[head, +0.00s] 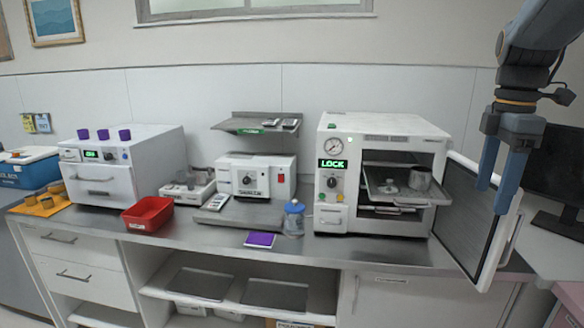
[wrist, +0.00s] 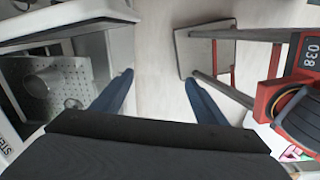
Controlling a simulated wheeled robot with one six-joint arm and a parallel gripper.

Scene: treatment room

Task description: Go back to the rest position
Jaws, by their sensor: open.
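My gripper (head: 503,165) hangs at the right in the head view, fingers pointing down and apart, in front of the open door of the white steriliser. In the wrist view my gripper (wrist: 158,90) shows two blue fingers spread with only floor between them. The steriliser (head: 375,133) stands on the counter with its door (head: 478,205) swung open to the right. A tray (head: 392,195) inside holds a metal cup (head: 420,178) and a small item; the cup also shows in the wrist view (wrist: 42,85).
A dark monitor (head: 562,165) stands behind the door. In the wrist view, a red-and-black device (wrist: 298,105) and a stool-like seat (wrist: 207,50) lie at the right.

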